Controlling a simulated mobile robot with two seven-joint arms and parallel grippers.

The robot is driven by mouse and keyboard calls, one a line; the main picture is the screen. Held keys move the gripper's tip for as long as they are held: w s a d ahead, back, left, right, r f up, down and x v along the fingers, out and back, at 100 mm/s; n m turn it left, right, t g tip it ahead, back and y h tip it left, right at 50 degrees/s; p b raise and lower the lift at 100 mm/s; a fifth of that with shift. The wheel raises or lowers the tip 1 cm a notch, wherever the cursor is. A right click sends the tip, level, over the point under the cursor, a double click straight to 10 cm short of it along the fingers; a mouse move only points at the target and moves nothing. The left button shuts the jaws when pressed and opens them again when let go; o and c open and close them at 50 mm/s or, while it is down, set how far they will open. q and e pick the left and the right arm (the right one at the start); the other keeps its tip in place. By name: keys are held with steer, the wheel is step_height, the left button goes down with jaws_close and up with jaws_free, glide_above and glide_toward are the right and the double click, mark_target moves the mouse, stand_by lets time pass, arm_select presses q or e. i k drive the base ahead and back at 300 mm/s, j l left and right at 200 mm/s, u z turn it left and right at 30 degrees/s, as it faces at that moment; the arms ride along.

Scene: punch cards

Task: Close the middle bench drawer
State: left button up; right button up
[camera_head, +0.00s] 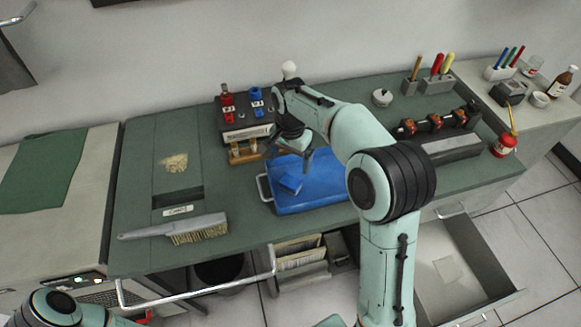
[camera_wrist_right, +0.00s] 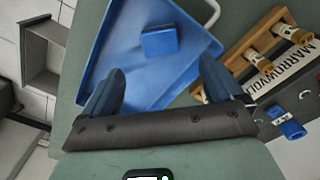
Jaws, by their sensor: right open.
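An open bench drawer (camera_head: 465,295) is pulled out from below the right part of the green bench (camera_head: 150,150). Its grey inside shows a small pale piece lying on the bottom. A closed upper drawer's handle (camera_head: 452,211) sits above it; I cannot tell the drawer order for certain. My right gripper (camera_head: 297,155) is over the blue tray (camera_head: 325,190), well left of the open drawer. In the wrist view my right gripper (camera_wrist_right: 160,88) is open with nothing between its fingers. Only part of my left arm shows at the lower left; its gripper is out of view.
A blue block (camera_head: 291,182) lies in the tray. A brush (camera_head: 185,231) lies on the left of the bench. A rack with red and blue pieces (camera_head: 243,118) stands behind. A rail (camera_head: 200,292) runs along the bench front. A red oil can (camera_head: 505,144) stands at the right edge.

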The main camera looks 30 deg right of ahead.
mark_target(485, 286)
steer(key=k, duration=1)
